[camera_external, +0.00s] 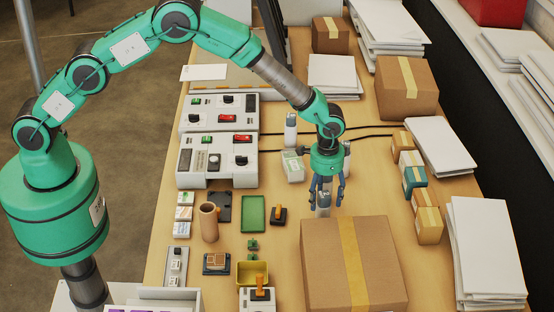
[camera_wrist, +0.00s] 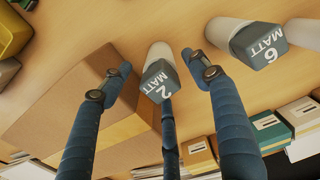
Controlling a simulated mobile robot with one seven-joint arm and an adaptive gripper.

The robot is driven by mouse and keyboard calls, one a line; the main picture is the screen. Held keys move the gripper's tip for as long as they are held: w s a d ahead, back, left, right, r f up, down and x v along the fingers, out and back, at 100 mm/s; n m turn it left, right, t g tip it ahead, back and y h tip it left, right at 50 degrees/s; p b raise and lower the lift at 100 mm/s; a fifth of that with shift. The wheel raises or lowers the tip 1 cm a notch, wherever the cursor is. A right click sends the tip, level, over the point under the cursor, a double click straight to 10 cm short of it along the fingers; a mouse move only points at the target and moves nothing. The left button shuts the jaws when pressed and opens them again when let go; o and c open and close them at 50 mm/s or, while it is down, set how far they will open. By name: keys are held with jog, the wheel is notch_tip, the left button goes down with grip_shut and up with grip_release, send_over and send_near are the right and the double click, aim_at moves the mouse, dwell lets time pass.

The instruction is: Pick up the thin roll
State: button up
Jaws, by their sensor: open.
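A white roll with a grey cap marked "2 MATT" (camera_wrist: 158,78) shows between my open fingers in the wrist view. In the external view, my gripper (camera_external: 327,198) points down, and the roll's grey cap (camera_external: 323,201) shows between the fingers.
A large taped cardboard box (camera_external: 385,270) stands close in front of my gripper. Another white roll (camera_external: 291,130) stands behind it to the left. Small boxes (camera_external: 428,225) line the right, beside white paper stacks (camera_external: 483,250). Control panels (camera_external: 215,160) are at left.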

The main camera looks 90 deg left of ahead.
aim_at(324, 207)
dwell(0.3)
jog(key=shift+f+p, duration=0.6)
jog(key=shift+f, duration=2)
jog(key=c, duration=1.3)
jog(key=shift+r, duration=0.15)
jog(key=shift+r+b, duration=0.75)
jog(key=shift+r, duration=4.1)
